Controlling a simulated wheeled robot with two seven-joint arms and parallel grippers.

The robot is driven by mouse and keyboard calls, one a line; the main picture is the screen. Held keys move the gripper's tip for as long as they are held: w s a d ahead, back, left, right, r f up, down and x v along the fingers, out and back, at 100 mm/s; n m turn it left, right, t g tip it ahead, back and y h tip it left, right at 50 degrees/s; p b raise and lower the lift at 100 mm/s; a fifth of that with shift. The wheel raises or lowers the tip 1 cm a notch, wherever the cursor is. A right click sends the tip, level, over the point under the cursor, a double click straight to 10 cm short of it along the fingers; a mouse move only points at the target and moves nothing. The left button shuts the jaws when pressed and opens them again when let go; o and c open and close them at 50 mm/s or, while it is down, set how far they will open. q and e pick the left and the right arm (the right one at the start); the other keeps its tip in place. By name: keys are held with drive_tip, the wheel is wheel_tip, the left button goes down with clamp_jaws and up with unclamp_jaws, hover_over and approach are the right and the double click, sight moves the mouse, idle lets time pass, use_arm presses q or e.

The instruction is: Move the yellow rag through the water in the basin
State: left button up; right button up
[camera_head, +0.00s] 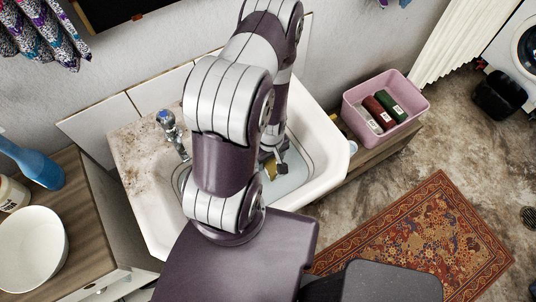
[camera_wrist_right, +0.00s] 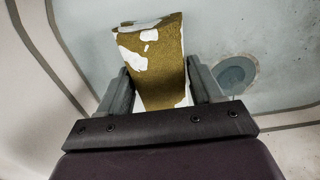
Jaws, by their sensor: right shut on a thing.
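The yellow rag (camera_wrist_right: 158,82), mustard with white patches, is between the fingers of my right gripper (camera_wrist_right: 160,70), which is shut on it. In the head view only a small piece of the rag (camera_head: 269,166) shows beside my right gripper (camera_head: 278,155), inside the white basin (camera_head: 325,142). My arm hides much of the basin. Pale blue water (camera_head: 291,181) shows in the basin around the gripper. I cannot tell how deep the rag sits in the water. My left gripper is not in view.
A round drain (camera_wrist_right: 236,75) lies right of the rag in the wrist view. A tap (camera_head: 172,130) stands at the basin's left rim. A pink bin (camera_head: 412,124) with bottles is to the right. A white bowl (camera_head: 32,248) sits on the left counter.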

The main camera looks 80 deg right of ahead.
drive_tip(key=shift+f, duration=0.65)
drive_tip(key=shift+r, duration=0.1)
drive_tip(key=shift+s+d+b, duration=0.3)
drive_tip(key=shift+s+d, duration=0.8)
drive_tip(key=w+a+p, duration=0.1)
drive_tip(key=w+a, duration=0.3)
drive_tip(key=shift+p, duration=0.3)
drive_tip(key=shift+w+a, duration=0.2)
drive_tip(key=shift+d, duration=0.1)
